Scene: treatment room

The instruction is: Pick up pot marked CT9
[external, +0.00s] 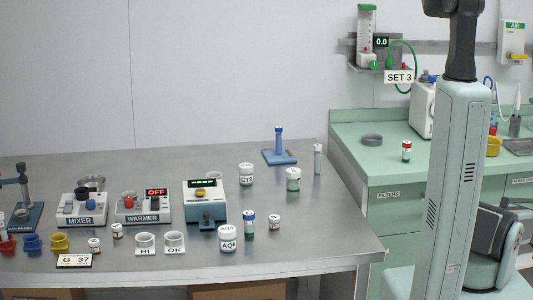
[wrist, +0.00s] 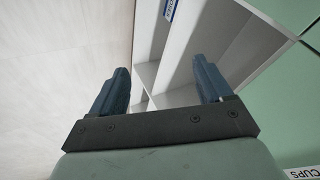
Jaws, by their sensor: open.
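A small white pot (external: 246,175) with a white lid stands upright towards the back right of the steel table; its small label looks like CT9, but is hard to read. A pale pot with green contents (external: 293,180) stands to its right, label unreadable. A larger white pot marked AQ4 or similar (external: 227,240) stands nearer the front edge. In the wrist view my gripper (wrist: 161,85) has its two blue fingers wide apart with nothing between them. It points at white shelving, away from the pots. My gripper is outside the external view.
A green counter (external: 385,165) stands at right. The table's right front is clear.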

